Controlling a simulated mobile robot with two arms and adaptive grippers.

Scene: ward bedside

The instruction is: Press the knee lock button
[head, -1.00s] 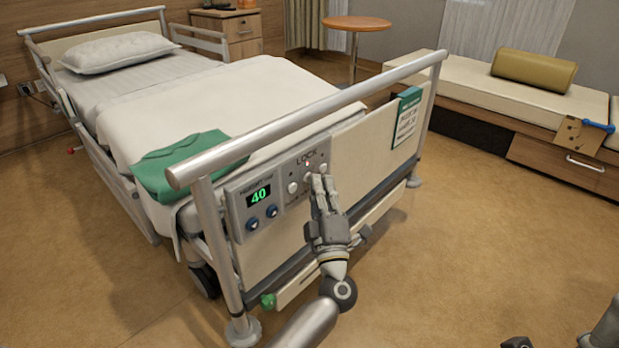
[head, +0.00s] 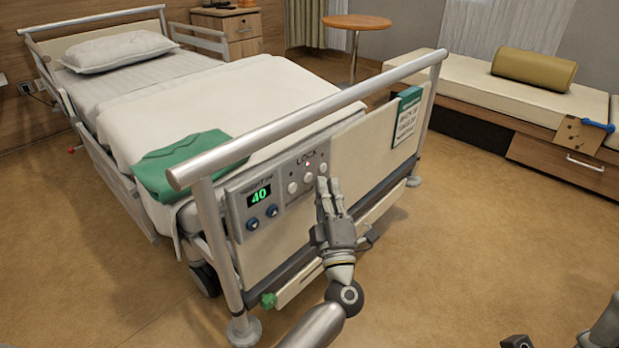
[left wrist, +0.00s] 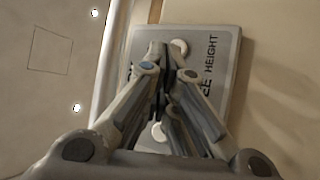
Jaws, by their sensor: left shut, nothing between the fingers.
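The grey lock panel (head: 304,198) is on the bed's footboard, marked LOCK, with a row of round white buttons. The left button (head: 293,188) and the right button (head: 322,168) show in the head view. My left gripper (head: 329,181) is shut and empty, with its fingertips in front of the panel's right part. In the left wrist view the fingers (left wrist: 165,75) cover the panel's middle. One white button (left wrist: 180,48) shows beyond them and another (left wrist: 157,132) beside them. The knee label is partly hidden, with HEIGHT readable beside it. I cannot tell whether the fingers touch the panel.
A control unit with a green 40 display (head: 259,195) and two blue knobs is left of the lock panel. The footboard's metal rail (head: 310,118) runs above. A green sign (head: 408,112) hangs at right.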

